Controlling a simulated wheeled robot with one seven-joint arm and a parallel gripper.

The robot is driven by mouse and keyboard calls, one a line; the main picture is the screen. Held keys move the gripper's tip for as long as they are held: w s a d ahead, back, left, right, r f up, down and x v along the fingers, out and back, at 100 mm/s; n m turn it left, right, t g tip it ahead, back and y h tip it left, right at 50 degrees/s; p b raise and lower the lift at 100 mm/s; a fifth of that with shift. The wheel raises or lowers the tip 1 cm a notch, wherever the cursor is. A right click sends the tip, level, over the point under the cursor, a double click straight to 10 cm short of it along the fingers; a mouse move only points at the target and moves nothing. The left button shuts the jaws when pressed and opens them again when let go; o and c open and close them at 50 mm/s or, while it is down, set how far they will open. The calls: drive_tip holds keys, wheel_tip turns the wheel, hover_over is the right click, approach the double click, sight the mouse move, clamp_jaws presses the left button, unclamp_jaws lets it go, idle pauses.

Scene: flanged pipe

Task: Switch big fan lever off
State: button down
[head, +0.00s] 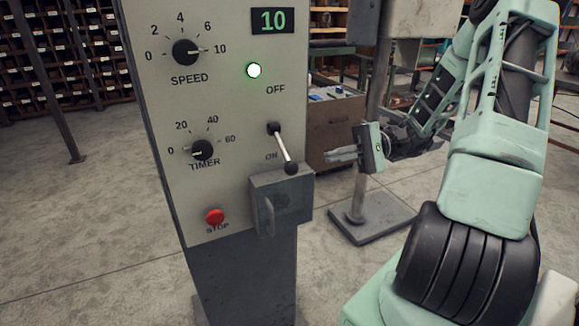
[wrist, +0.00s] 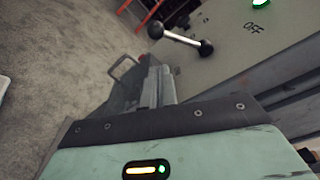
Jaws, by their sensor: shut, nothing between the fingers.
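The lever (head: 283,149) is on the right side of the grey control panel (head: 230,110), between the OFF label above and the ON label below. Its black knob end points down and to the right, toward the ON side. The green light (head: 254,70) above it is lit. The lever also shows in the wrist view (wrist: 183,39), with the OFF label beyond it. My gripper (head: 330,155) is shut and empty, to the right of the lever and apart from it, its fingers pointing left.
A grey box with a handle (head: 282,204) juts from the panel just below the lever. The panel has speed (head: 186,52) and timer (head: 202,150) knobs, a red stop button (head: 214,216) and a display reading 10 (head: 272,20). A post on a base plate (head: 372,218) stands behind my gripper.

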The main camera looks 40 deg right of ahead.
drive_tip(key=p+x, duration=0.2)
drive_tip(key=x, duration=0.8)
drive_tip(key=shift+r+p, duration=0.15)
drive_tip(key=shift+p, duration=0.35)
drive_tip(key=shift+s+a+r+m+p, duration=0.1)
drive_tip(key=shift+s+r+m+p, duration=0.05)
drive_tip(key=shift+m+p, duration=0.2)
drive_tip(key=shift+s+r+p, duration=0.1)
drive_tip(key=shift+p, duration=0.2)
wheel_tip(320, 180, up, 8)
drive_tip(key=m+g+p, duration=0.1)
drive_tip(key=m+p, duration=0.5)
drive_tip(key=p, duration=0.7)
hover_over(296, 163)
drive_tip(key=d, duration=0.1)
drive_tip(key=shift+w+d, duration=0.2)
drive_tip(key=shift+w, duration=0.05)
drive_tip(key=shift+r, duration=0.15)
